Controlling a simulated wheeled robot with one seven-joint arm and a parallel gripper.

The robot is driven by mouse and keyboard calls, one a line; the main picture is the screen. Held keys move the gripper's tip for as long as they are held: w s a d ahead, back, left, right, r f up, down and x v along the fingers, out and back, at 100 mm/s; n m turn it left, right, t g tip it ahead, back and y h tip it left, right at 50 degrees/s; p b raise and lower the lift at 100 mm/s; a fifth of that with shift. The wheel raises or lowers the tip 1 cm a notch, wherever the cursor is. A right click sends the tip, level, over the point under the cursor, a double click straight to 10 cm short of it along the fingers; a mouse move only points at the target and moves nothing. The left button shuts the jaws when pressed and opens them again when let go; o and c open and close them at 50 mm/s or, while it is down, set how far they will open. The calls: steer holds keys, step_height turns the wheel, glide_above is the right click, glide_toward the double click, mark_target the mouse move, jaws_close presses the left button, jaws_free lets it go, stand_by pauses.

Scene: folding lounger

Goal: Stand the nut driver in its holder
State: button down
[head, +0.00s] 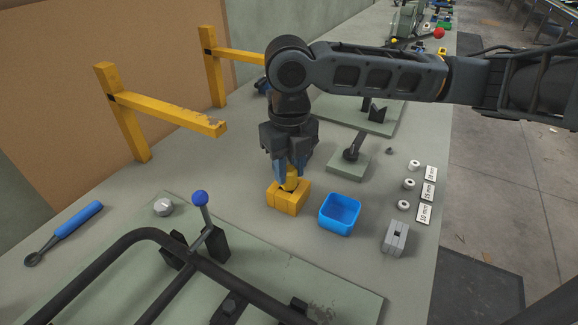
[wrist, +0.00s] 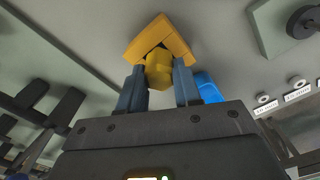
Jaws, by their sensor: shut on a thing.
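My gripper (head: 290,178) points straight down and is shut on the yellow handle of the nut driver (head: 291,183). In the wrist view the handle (wrist: 158,72) shows between the two blue-grey fingers (wrist: 159,85). Directly below and against it in the picture is a yellow block (head: 287,201), which looks like the holder. The block also shows beyond the handle in the wrist view (wrist: 160,35). The driver's shaft is hidden, so I cannot tell how deep it sits in the block.
A blue open bin (head: 340,214) stands just right of the block. A grey slotted block (head: 395,238), white rollers (head: 403,205) and labels lie further right. A blue-handled ratchet (head: 65,232) lies left. Yellow rails (head: 165,112) and a black tube frame (head: 110,262) are nearby.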

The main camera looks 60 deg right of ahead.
steer(key=c, duration=0.7)
jaws_free()
steer(key=shift+r, duration=0.1)
step_height(320, 180, up, 8)
steer(key=shift+f, duration=0.2)
steer(key=shift+s, duration=0.1)
